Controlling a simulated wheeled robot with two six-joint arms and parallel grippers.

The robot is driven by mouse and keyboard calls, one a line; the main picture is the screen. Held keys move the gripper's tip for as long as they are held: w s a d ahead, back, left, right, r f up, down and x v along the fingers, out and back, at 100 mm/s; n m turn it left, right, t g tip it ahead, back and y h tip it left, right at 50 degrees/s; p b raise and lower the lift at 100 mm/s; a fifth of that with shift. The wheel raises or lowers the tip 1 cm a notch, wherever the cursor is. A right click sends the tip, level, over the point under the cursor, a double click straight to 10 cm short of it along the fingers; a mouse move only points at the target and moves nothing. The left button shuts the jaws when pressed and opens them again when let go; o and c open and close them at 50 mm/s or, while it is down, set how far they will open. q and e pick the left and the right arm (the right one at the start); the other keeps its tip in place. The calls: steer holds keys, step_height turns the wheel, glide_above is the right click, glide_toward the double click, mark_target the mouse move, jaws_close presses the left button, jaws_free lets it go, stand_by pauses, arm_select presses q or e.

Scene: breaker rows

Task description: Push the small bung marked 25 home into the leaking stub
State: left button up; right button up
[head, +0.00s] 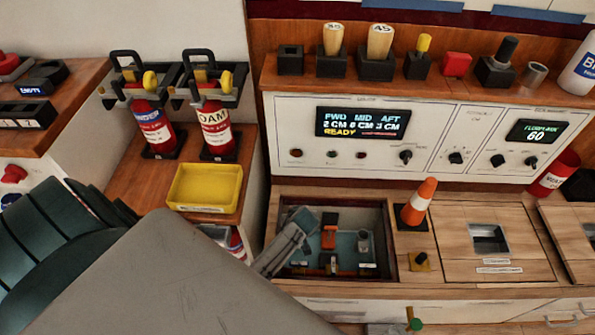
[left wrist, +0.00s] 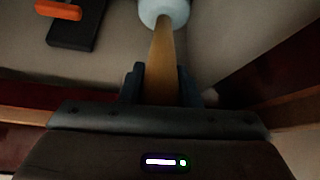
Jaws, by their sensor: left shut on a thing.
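My left gripper (head: 290,240) reaches down into the open floor hatch (head: 388,228) at its left side in the head view. In the left wrist view my left gripper (left wrist: 161,82) is shut on a tan wooden tapered bung (left wrist: 162,62). Its marking does not show. The bung's far end meets a pale round piece (left wrist: 163,10), which looks like the stub's mouth. I cannot tell how deep the bung sits. The stub cannot be made out for sure in the head view. My right gripper is not in view.
An orange-handled part (head: 328,238) and a grey cylinder (head: 362,241) stand in the hatch. Bungs marked 35 (head: 333,40) and 45 (head: 380,42) stand on the shelf next to an empty holder (head: 290,60). A yellow tray (head: 205,188) lies left.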

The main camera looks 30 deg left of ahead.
arm_select(q)
steer(key=shift+p, duration=0.6)
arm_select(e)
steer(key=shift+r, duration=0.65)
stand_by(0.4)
